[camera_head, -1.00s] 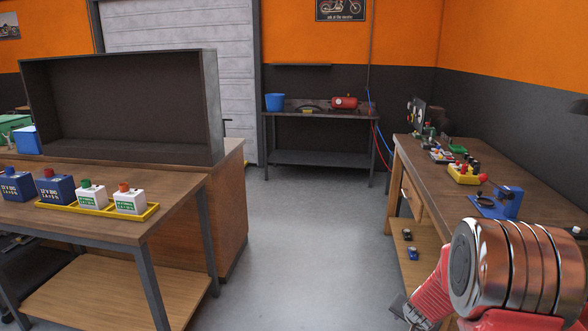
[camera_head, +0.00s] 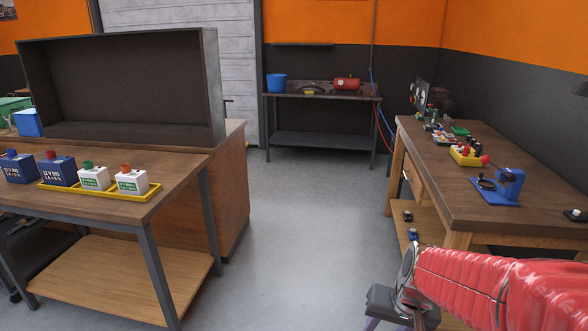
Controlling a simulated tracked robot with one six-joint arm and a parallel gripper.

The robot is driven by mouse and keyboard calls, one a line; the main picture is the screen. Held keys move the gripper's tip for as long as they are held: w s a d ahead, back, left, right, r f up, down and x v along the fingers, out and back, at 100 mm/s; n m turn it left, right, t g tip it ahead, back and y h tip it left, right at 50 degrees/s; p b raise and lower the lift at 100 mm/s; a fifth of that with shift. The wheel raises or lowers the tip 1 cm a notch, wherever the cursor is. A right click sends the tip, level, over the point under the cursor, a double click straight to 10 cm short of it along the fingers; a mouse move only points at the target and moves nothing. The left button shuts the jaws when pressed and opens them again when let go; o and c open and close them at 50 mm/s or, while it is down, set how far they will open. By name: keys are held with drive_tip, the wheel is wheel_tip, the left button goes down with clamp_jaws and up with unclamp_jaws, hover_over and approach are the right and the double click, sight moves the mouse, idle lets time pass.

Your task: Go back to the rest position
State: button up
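My gripper (camera_head: 383,303) is at the lower right, at the end of my red-sleeved arm. It points down and left over the floor between the benches. Only its dark grey body shows clearly; its fingertips run toward the bottom edge, so I cannot tell whether it is open or shut. No object is visible in it. It is apart from both benches in the picture.
A right workbench (camera_head: 440,185) carries a blue vise-like tool (camera_head: 505,187) and small parts. The grey floor (camera_head: 300,230) between them is clear.

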drive_tip(key=s+a+r+n+t+h, duration=0.1)
drive_tip(key=s+a+r+n+t, duration=0.2)
drive_tip(key=s+r, duration=0.8)
drive_tip(key=shift+s+a+r, duration=0.2)
drive_tip(key=shift+s+r, duration=0.15)
drive_tip(key=shift+r, duration=0.15)
drive_tip(key=shift+c, duration=1.1)
drive_tip(key=shift+d, duration=0.1)
